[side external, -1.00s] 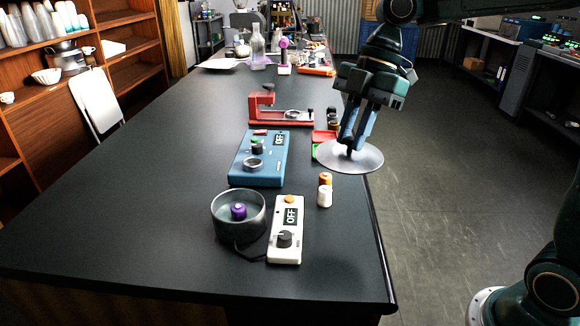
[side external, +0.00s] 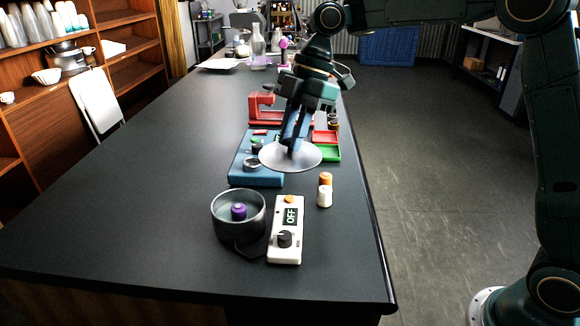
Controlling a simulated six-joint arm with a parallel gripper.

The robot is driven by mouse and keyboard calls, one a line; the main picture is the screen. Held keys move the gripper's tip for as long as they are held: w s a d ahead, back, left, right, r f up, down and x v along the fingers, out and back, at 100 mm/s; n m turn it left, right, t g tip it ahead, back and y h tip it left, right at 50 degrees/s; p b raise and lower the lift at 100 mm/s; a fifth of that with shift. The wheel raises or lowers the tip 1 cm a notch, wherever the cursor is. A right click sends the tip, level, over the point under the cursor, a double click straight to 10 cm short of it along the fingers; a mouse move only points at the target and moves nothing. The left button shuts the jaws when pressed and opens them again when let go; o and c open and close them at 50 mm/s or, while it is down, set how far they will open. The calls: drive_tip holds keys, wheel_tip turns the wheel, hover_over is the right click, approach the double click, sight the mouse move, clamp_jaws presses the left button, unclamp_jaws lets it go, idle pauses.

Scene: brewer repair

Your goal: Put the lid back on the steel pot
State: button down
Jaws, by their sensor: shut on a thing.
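The steel pot (side external: 238,222) stands open near the front of the dark table, with a purple-topped piece (side external: 239,211) inside it. My gripper (side external: 291,143) is shut on the lid (side external: 290,157), a pale round disc held by its middle. The lid hangs roughly level above the table, in front of part of the blue box, behind and to the right of the pot. My fingers hide the grip point itself.
A white control box (side external: 286,230) reading OFF stands right of the pot. A blue box (side external: 256,178), a red stand (side external: 262,108) and red and green trays (side external: 328,150) lie farther back. The table's left side is clear.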

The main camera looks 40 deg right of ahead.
drive_tip(key=w+a+f, duration=0.4)
drive_tip(key=w+a, duration=0.3)
drive_tip(key=a, duration=0.1)
drive_tip(key=shift+w+a+f, duration=0.15)
drive_tip(key=shift+w+f, duration=0.05)
drive_tip(key=shift+f, duration=0.1)
drive_tip(key=shift+f, duration=0.15)
drive_tip(key=shift+f, duration=3.05)
drive_tip(key=shift+f, duration=0.15)
drive_tip(key=c, duration=0.7)
unclamp_jaws()
drive_tip(key=shift+c, duration=0.2)
